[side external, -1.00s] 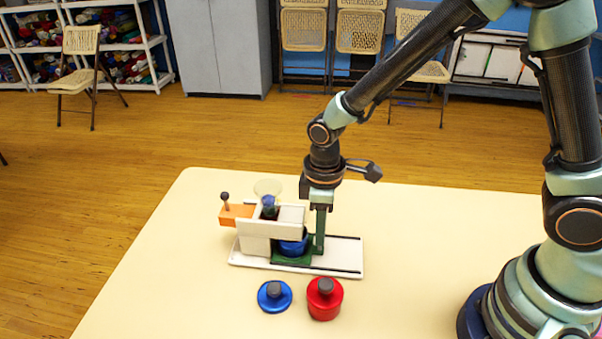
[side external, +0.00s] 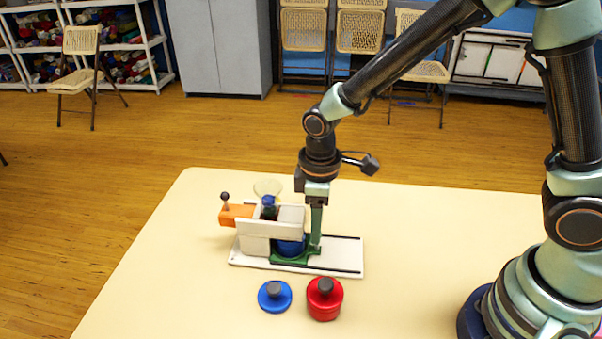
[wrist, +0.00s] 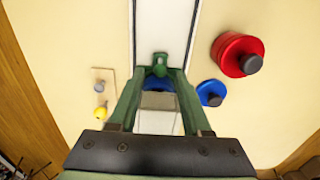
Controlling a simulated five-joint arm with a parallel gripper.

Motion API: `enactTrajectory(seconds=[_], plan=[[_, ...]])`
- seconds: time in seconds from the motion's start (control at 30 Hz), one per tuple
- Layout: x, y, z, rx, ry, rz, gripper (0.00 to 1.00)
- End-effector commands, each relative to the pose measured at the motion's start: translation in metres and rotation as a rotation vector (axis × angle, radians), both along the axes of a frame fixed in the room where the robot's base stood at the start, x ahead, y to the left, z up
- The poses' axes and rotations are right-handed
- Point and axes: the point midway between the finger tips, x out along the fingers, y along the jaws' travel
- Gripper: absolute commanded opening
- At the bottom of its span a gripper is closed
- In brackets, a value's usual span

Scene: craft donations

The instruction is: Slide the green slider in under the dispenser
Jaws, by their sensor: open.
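The white dispenser (side external: 257,228), with a clear funnel on top, stands on a pale base track (side external: 340,252). The green slider (side external: 290,259) sits on the track with a blue container (side external: 291,246) on it. Both are partly beneath the dispenser, whose front panel hides the container's upper part. My gripper (side external: 316,246) is lowered at the dispenser's right side, by the slider's right end. In the wrist view the open fingers (wrist: 160,82) are on either side of the slider's green upright end (wrist: 160,66). Whether they touch it is not clear.
An orange slide (side external: 237,212) with a dark knob sticks out of the dispenser's left. A blue lidded jar (side external: 275,296) and a red one (side external: 324,299) stand in front. The wrist view shows a small board with grey and yellow pegs (wrist: 100,100). The track's right part is clear.

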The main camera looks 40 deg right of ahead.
Motion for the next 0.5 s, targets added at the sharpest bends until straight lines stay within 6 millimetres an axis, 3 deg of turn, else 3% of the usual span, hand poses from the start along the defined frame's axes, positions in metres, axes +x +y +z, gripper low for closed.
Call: enactTrajectory(seconds=[0.5], plan=[[0.0,0.0,0.048,0.001,-0.002,0.0,0.48]])
